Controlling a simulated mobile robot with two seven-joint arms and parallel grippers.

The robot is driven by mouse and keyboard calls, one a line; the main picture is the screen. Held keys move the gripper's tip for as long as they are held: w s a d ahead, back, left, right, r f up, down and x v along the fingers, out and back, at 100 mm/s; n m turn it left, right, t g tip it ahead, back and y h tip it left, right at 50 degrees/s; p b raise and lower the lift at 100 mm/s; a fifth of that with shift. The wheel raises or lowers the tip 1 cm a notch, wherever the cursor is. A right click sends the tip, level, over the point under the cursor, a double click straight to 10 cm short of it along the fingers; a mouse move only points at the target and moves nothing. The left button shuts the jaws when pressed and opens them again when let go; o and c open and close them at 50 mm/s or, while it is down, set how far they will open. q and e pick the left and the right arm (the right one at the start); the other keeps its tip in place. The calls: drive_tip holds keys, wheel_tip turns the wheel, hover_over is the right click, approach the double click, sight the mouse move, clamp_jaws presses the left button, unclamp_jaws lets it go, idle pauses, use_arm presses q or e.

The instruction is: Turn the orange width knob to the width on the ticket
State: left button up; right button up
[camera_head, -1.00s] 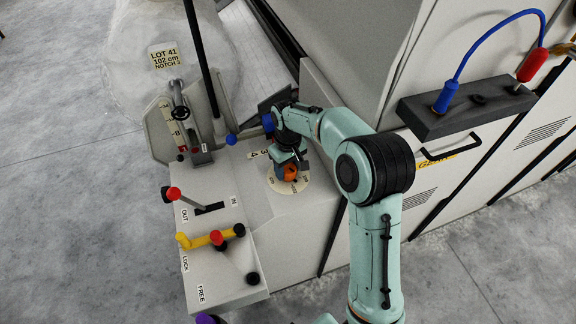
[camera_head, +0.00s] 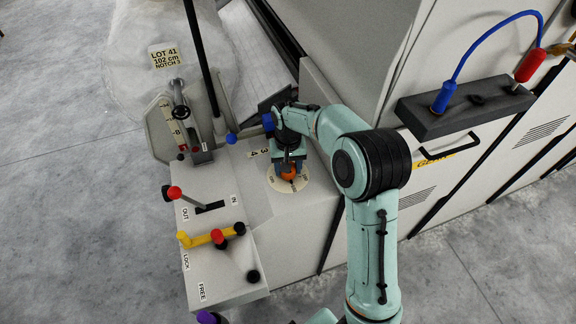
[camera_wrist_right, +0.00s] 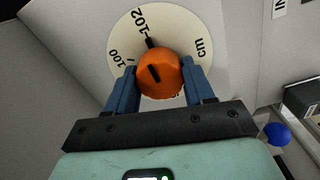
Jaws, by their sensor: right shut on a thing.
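The orange width knob (camera_head: 288,175) sits on a round cream dial (camera_head: 273,184) on the machine's light top. My right gripper (camera_wrist_right: 158,85) is shut on the knob (camera_wrist_right: 158,76), with one blue finger on each side. In the right wrist view the dial (camera_wrist_right: 190,22) shows 100, 102 and cm. The knob's black pointer is aimed at about the 102 mark; the gripper hides the dial's near part. The ticket (camera_head: 165,59) at upper left reads LOT 41, 102 cm, NOTCH 3. My left gripper is not in view.
Left of the dial are a red-tipped lever (camera_head: 174,193) in an IN/OUT slot and a yellow handle (camera_head: 205,238) by LOCK and FREE labels. A blue ball (camera_head: 232,139) stands near my right gripper. A dark block with a blue cable (camera_head: 482,34) is at upper right.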

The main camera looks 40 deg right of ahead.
drive_tip(key=o, duration=1)
drive_tip(key=shift+o, duration=0.2)
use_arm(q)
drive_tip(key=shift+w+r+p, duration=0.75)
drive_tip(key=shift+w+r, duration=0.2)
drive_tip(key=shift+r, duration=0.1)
use_arm(e)
wheel_tip(320, 180, up, 13)
drive_tip(key=shift+r, duration=0.2)
